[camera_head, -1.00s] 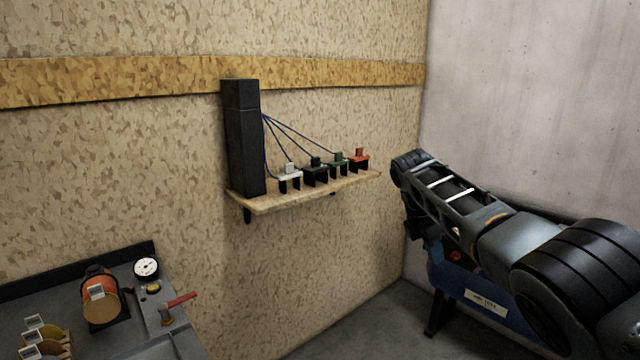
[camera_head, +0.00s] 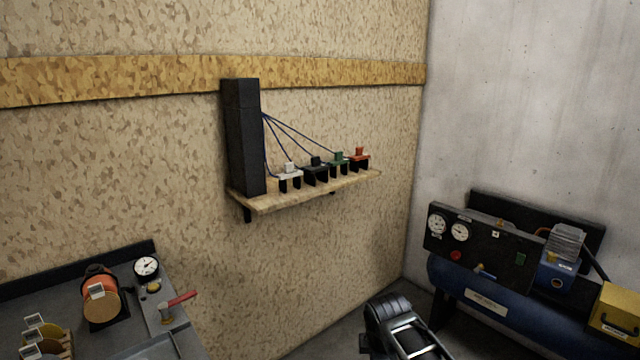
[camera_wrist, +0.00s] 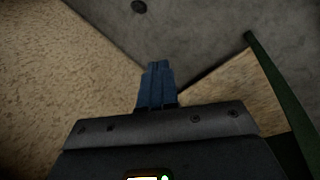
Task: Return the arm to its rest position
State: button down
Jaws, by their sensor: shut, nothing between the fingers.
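My arm (camera_head: 400,322) shows only in part at the bottom of the head view, low in front of the corner and left of the blue compressor. My gripper's fingers are not clear in the head view. In the wrist view my gripper (camera_wrist: 157,68) shows as two blue fingers close together, with nothing between them. It points toward the grey floor (camera_wrist: 200,30) and is apart from any object.
A wooden shelf (camera_head: 290,199) on the wall holds a black tower (camera_head: 241,140) and several small coloured blocks. A blue compressor (camera_head: 490,308) with gauges stands at right. A grey bench (camera_head: 135,335) with an orange spool (camera_head: 100,290) is at lower left. A green strip (camera_wrist: 275,85) crosses the wrist view's right side.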

jog(key=s+a+f+m+t+y, duration=0.1)
jog(key=s+a+f+m, duration=0.15)
jog(key=s, duration=0.45)
jog(key=s+a+f+m+t+y, duration=0.1)
jog(key=s+f, duration=0.3)
jog(key=s, duration=0.2)
jog(key=s+a+f+m+t+y, duration=0.1)
jog(key=s+a+f+m, duration=0.1)
jog(key=s+f, duration=0.35)
jog(key=s+d+r+m+t, duration=0.1)
jog(key=s+r+m+t, duration=0.15)
jog(key=s, duration=0.75)
jog(key=s+d+r+m+t+h, duration=0.1)
jog(key=s+d+r+m+t, duration=0.2)
jog(key=s+r, duration=1)
jog(key=s+d+r+m+t+h, duration=0.1)
jog(key=s+d+r+m+t, duration=0.2)
jog(key=r, duration=1.4)
jog(key=s+d+m, duration=0.3)
jog(key=s+d, duration=0.4)
jog(key=s, duration=0.3)
jog(key=shift+s+m, duration=0.3)
jog(key=shift+s, duration=0.05)
